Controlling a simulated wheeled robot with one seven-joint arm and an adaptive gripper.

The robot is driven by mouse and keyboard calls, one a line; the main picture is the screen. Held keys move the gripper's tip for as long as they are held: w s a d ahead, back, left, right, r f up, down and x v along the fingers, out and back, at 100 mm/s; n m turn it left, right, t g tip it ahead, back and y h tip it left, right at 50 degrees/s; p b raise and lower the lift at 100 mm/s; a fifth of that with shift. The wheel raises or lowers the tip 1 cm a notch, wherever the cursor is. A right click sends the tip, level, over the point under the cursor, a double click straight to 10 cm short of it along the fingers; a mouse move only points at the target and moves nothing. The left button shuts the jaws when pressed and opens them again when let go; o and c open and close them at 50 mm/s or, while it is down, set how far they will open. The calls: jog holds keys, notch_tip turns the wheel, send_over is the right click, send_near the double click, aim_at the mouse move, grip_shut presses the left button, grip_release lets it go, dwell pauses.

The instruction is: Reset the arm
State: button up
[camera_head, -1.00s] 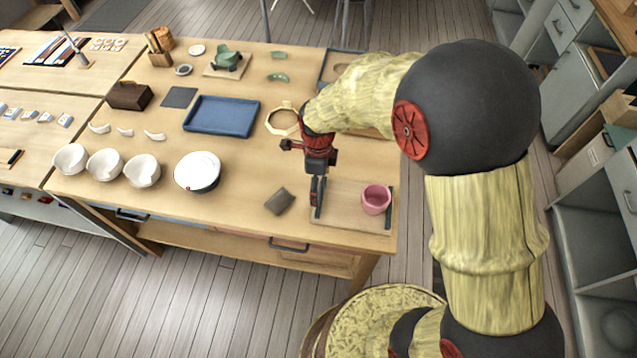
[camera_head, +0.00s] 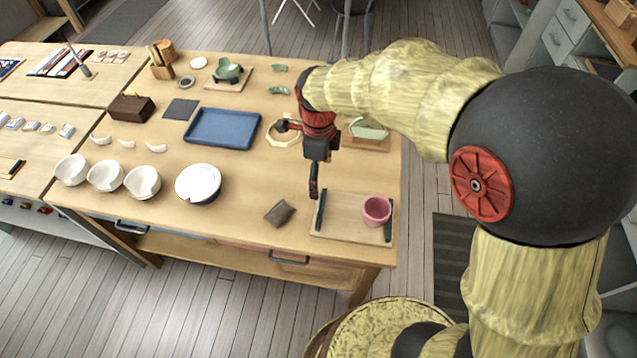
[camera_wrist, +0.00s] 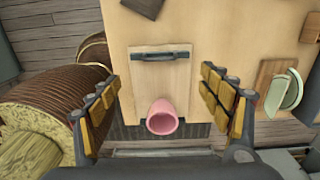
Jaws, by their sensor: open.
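My gripper (camera_head: 314,190) hangs over the right part of the table, left of the wooden board with the pink cup, its fingers pointing down. In the wrist view my gripper (camera_wrist: 158,100) shows its two padded fingers wide apart with nothing held between them. The pink cup (camera_head: 376,211) stands on the right side of the board (camera_head: 345,229); in the wrist view the cup (camera_wrist: 162,118) appears below the space between the fingers, apart from them. A dark bar lies along each side of the board.
A grey cloth-like piece (camera_head: 280,212) lies left of the board. A blue tray (camera_head: 222,129), white bowls (camera_head: 143,183), a white round lidded dish (camera_head: 198,184) and a wooden ring (camera_head: 284,133) stand further left. A green piece on a wooden stand (camera_head: 366,143) is behind.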

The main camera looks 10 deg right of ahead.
jog(key=shift+r, duration=0.55)
jog(key=s+d+r+n+t, duration=0.2)
jog(key=s+d+r+n, duration=0.4)
jog(key=s+n, duration=0.3)
jog(key=s+d+r+n+t, duration=0.3)
jog(key=s+d+r+n, duration=0.3)
jog(key=s+r+n, duration=0.3)
jog(key=n, duration=0.3)
jog(key=shift+n+t, duration=0.3)
